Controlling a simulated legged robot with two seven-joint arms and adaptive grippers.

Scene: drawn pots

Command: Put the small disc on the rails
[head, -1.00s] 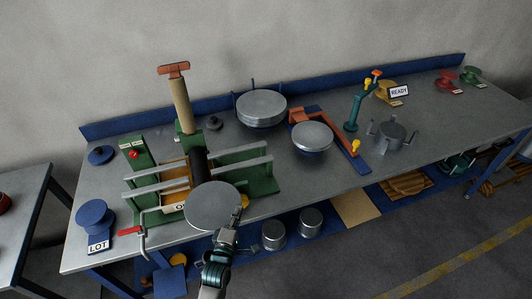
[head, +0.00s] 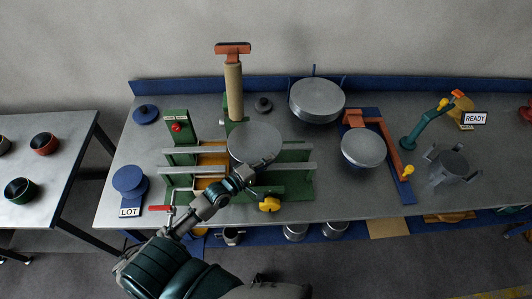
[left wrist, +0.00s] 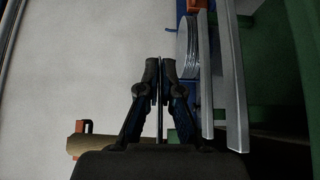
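The small disc (head: 254,143) is a thin grey round plate. My left gripper (head: 243,177) is shut on its near edge and holds it roughly flat over the two grey rails (head: 186,171) of the green frame. The disc hides part of the far rail. In the left wrist view the disc (left wrist: 159,120) shows edge-on between the fingertips (left wrist: 160,70), with a gap between it and the rails (left wrist: 234,90). It looks apart from them. My right gripper is not in view.
A post with a tan sleeve (head: 234,92) and orange top stands behind the disc. A disc stack (head: 317,97) lies at the back; another round plate (head: 363,147) lies right. A yellow knob (head: 269,204) sits at the frame's front. A blue disc (head: 129,179) stands left.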

